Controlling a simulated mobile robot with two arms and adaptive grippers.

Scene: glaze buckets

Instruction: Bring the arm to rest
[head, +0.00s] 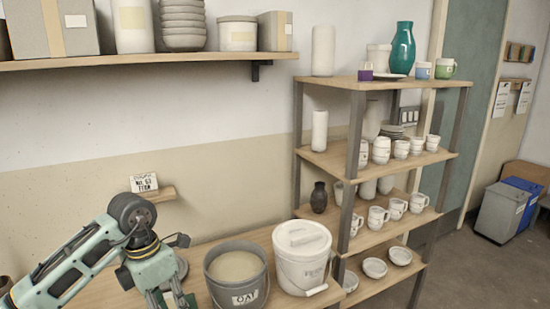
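My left arm reaches in from the lower left, bent at the elbow. My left gripper (172,298) points down over the table, left of the open grey bucket. Its fingertips run past the bottom edge, so how far apart they are does not show. The grey bucket (237,278), labelled OAT, holds a pale beige glaze and is uncovered. A white lidded bucket (302,257) stands to its right, with its handle down at the front. My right gripper is not in view.
The wooden table (215,241) stands against the wall. A shelf rack (355,158) with mugs, bowls and vases stands right of the buckets. A wall shelf (150,60) hangs above.

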